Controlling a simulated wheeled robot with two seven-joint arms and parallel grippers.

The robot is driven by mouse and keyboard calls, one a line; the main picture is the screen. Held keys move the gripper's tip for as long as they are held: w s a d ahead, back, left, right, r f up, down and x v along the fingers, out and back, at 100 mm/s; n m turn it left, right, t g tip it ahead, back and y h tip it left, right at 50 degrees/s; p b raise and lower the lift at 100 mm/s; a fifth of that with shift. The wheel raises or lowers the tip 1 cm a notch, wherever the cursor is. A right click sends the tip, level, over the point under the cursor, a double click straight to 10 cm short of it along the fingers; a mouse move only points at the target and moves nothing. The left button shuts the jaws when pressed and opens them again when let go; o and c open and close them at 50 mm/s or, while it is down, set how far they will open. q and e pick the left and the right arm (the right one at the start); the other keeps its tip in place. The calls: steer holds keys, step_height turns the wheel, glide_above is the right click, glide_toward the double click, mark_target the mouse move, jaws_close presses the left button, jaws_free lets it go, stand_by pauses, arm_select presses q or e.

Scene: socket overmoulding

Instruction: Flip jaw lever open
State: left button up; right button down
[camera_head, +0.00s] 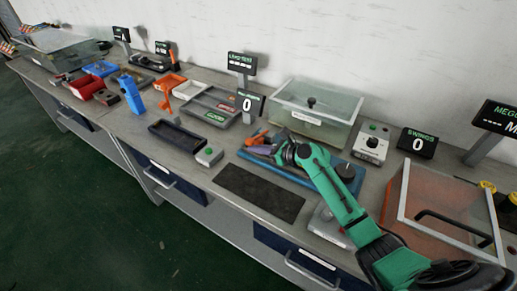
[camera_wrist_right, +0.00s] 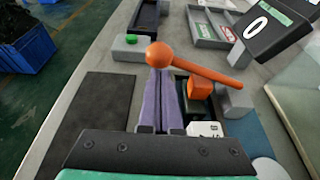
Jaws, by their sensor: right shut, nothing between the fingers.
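The orange jaw lever (camera_wrist_right: 195,66) with its ball knob shows in the right wrist view. Its rod slants from the knob at upper left down to the right, above an orange block and grey fixture parts. In the head view the orange lever (camera_head: 257,137) is small, on the blue-based fixture (camera_head: 345,190). My right gripper (camera_wrist_right: 159,75) has its purple fingers together and empty, their tips just below the knob in the picture. Whether they touch it I cannot tell. In the head view my right gripper (camera_head: 262,149) is beside the lever, partly hiding the fixture. My left gripper is out of view.
A dark mat (camera_head: 258,192) lies in front of the fixture. A grey box with a green button (camera_head: 209,155) and a dark tray (camera_head: 177,133) stand to the left. A clear-lidded box (camera_head: 318,105) is behind; an orange-sided clear box (camera_head: 425,205) is at right.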

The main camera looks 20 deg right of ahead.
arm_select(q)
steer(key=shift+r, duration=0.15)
arm_select(e)
steer(key=shift+r, duration=0.1)
arm_select(q)
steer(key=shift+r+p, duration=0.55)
steer(key=shift+p, duration=0.15)
arm_select(e)
steer(key=shift+r+m, duration=0.3)
